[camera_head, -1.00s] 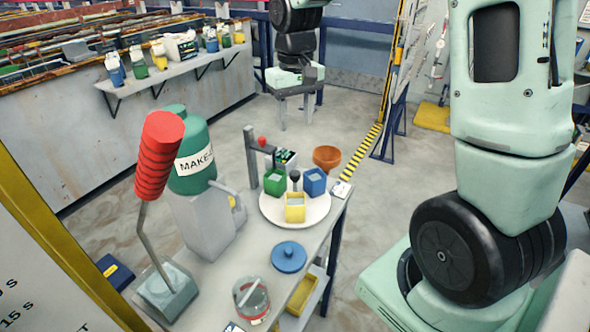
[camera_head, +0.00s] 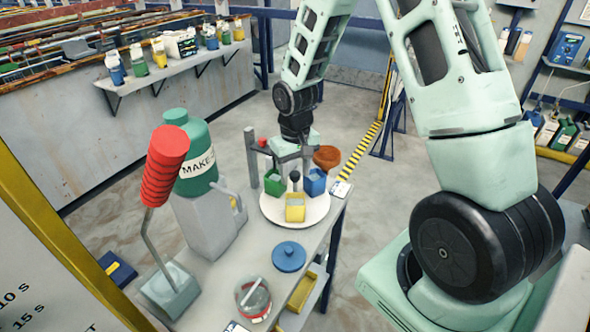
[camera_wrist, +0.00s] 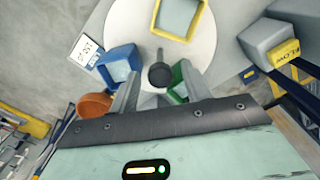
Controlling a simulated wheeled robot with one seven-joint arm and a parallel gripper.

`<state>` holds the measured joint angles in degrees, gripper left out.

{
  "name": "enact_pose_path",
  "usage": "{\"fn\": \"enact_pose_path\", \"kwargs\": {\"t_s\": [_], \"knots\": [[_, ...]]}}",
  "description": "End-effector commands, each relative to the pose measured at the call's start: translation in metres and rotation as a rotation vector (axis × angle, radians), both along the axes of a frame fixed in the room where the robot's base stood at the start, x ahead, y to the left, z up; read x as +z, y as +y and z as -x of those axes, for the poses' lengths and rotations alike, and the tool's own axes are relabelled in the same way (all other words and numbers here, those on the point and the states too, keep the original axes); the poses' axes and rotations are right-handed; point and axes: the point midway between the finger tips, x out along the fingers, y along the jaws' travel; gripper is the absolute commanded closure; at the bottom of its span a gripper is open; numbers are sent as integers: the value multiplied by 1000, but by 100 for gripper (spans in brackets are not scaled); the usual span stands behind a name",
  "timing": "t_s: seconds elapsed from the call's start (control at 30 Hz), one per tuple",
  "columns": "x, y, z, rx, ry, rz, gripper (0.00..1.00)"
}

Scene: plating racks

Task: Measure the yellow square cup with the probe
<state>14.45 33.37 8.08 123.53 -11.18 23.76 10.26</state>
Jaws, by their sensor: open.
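The yellow square cup (camera_head: 295,213) stands at the near side of a white round plate (camera_head: 275,215). In the wrist view, the yellow cup (camera_wrist: 183,37) is cut off at the top edge and shows pale grey inside. The dark, round-topped probe (camera_head: 295,176) stands upright between the cups. My gripper (camera_head: 295,165) is open above the far side of the plate. In the wrist view, the dark probe (camera_wrist: 160,73) lies between and just beyond my two spread fingers (camera_wrist: 157,88), apart from them.
A green cup (camera_head: 273,184) and a blue cup (camera_head: 315,185) flank the probe closely. An orange bowl (camera_head: 327,155) and a grey post (camera_head: 251,155) stand behind. A grey jug (camera_head: 205,225), blue lid (camera_head: 288,256) and glass jar (camera_head: 252,300) share the bench.

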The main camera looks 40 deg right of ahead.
Motion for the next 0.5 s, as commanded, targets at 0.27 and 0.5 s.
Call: {"fn": "enact_pose_path", "kwargs": {"t_s": [0.27, 0.5], "knots": [[0, 0, 0, 0, 0, 0, 72], [0, 0, 0, -1, 0, 0, 100]]}}
